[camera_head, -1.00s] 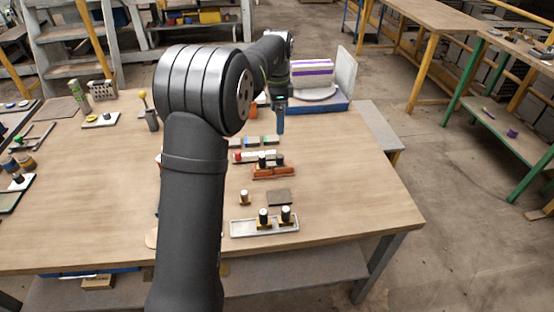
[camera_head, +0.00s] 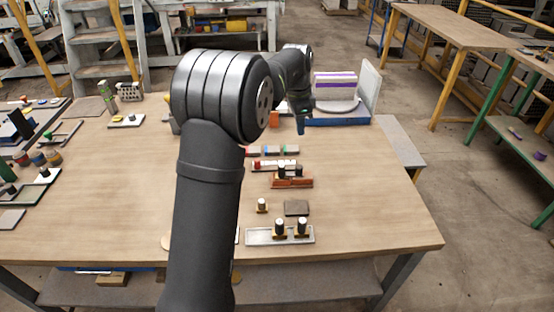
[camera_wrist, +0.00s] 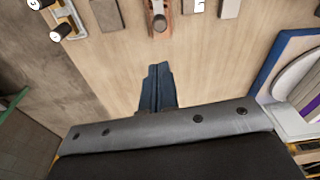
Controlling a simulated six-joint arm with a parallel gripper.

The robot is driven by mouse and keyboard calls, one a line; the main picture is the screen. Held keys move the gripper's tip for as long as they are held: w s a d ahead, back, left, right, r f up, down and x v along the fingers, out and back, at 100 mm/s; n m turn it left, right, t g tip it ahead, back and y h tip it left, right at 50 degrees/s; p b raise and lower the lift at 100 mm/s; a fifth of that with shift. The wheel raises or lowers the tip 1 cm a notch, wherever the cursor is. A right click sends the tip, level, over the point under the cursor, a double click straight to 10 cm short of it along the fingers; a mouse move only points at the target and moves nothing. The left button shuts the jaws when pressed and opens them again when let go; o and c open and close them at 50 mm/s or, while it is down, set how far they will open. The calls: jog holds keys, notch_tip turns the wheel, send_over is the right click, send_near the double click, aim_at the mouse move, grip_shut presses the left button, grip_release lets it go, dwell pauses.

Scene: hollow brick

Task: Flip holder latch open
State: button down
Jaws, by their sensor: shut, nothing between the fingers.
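The holder has a blue base (camera_head: 337,121) at the back right of the table and a pale upright plate (camera_head: 370,85) at its right. A white block with purple stripes (camera_head: 335,84) sits in it, with a grey curved part (camera_head: 337,106) along its front. I cannot tell which part is the latch. In the wrist view, the blue base (camera_wrist: 283,62) and a pale curved part (camera_wrist: 288,82) show at the right, partly cut off. My gripper (camera_head: 301,132) points down at the holder's front left, apart from it. It is shut and empty, and shows in the wrist view (camera_wrist: 157,68).
My arm hides the table's middle. Bare table lies right of the tray.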

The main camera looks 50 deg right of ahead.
notch_tip(320, 180, down, 4)
jog(key=s+a+n+g+h, duration=0.1)
jog(key=a+n+h, duration=0.25)
jog(key=n, duration=0.45)
jog(key=n+t+h, duration=0.2)
jog(key=n+h, duration=0.1)
jog(key=n, duration=0.6)
send_near(300, 168)
jog(key=a, duration=0.1)
jog(key=w+a+r, duration=0.1)
jog(key=w+a, duration=0.1)
jog(key=shift+r, duration=0.35)
jog(key=x, duration=1)
jog(key=shift+w+a, duration=0.1)
jog(key=shift+w, duration=0.05)
jog(key=shift+s+d, duration=1.05)
jog(key=shift+s, duration=0.05)
jog(key=v, duration=1)
